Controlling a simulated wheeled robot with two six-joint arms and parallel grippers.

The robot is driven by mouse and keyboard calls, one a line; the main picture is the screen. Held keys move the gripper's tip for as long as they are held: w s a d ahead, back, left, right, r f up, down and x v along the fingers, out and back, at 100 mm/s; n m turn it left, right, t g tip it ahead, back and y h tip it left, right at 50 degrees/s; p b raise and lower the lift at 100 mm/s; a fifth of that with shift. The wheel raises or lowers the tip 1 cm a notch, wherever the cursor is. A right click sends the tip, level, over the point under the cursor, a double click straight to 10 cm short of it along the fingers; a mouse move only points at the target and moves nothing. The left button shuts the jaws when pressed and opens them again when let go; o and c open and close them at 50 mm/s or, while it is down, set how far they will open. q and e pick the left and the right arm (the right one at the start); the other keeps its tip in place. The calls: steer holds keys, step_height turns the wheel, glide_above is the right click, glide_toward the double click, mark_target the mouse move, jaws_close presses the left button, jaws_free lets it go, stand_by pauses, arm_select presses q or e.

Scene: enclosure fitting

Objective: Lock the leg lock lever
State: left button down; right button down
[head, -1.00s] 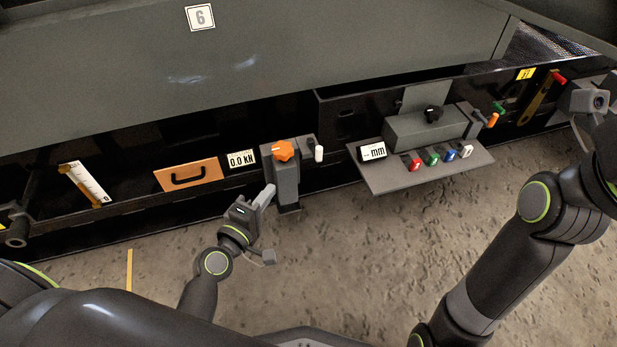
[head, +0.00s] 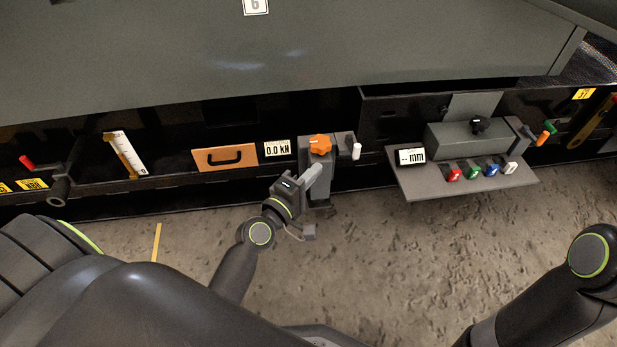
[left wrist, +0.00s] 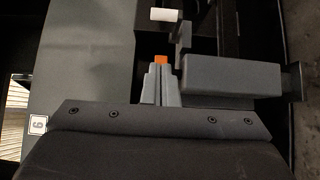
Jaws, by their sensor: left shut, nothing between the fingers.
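A grey leg post (head: 322,192) with an orange knob (head: 320,144) on top stands at the front of the dark enclosure. Just right of it is a small lever with a white grip (head: 356,151), which looks like the leg lock lever. My left gripper (head: 315,172) is shut and empty, just in front of the post and below the orange knob. In the left wrist view the shut fingers (left wrist: 161,85) point at the orange knob (left wrist: 162,60). The white grip (left wrist: 165,14) lies beyond, apart from the fingers. Contact with the post cannot be told. My right gripper is out of view.
A force display (head: 277,149) and an orange drawer front (head: 225,157) are left of the post. A shelf (head: 440,186) with a mm display (head: 411,156) and several coloured switches juts out at right. A large grey panel (head: 200,60) overhangs.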

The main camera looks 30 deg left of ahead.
arm_select(q)
glide_toward(353, 144)
step_height(353, 144, up, 2)
steer(key=a, duration=0.1)
steer(key=w+d, duration=0.2)
steer(key=d, duration=0.1)
steer(key=shift+w, duration=0.15)
steer(key=shift+r, duration=0.1)
